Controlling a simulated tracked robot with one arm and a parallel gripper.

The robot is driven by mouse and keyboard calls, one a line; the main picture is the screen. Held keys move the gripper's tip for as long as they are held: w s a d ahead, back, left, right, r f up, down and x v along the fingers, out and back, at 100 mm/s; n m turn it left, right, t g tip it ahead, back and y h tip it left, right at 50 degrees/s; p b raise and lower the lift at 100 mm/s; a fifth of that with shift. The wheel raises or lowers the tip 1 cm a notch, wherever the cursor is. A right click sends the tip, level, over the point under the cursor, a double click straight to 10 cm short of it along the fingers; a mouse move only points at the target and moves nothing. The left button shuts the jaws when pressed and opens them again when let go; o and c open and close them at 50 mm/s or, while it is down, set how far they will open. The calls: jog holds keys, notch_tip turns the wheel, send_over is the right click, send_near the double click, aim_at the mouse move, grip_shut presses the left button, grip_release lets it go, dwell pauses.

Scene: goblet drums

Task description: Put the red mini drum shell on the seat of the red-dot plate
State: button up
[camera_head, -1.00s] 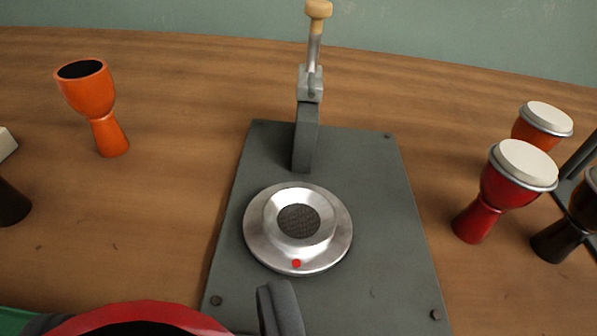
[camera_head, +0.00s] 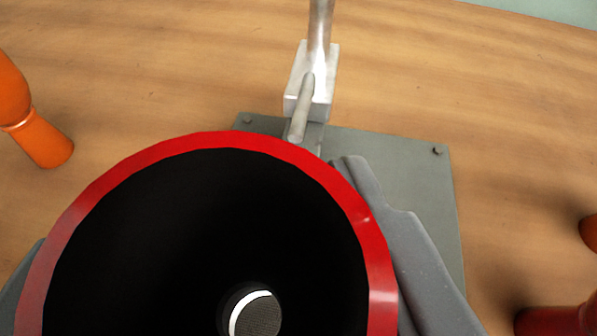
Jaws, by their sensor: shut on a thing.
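The red mini drum shell (camera_head: 180,225) fills the lower left and middle of the view, its wide mouth facing the camera and its inside black. My gripper (camera_head: 195,205) is shut on it, with a grey finger at its right side and part of the other at the far left. Through the hole at the shell's bottom I see the dark mesh (camera_head: 259,316) of the plate's seat and a bright arc of metal. The rest of the plate, with its red dot, is hidden behind the shell. I cannot tell whether the shell touches the seat.
The grey base (camera_head: 420,180) lies under the shell. A metal post with a clamp block (camera_head: 312,88) and lever stands just behind the shell. An orange goblet shell (camera_head: 35,130) is at left.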

jog(key=shift+w+f+b, duration=0.1)
jog(key=shift+f+b, duration=0.35)
jog(key=shift+f, duration=1.45)
jog(key=o, duration=1)
jog(key=shift+r, duration=0.1)
jog(key=p+v, duration=0.1)
jog(key=v, duration=1.1)
jog(key=shift+p, duration=0.3)
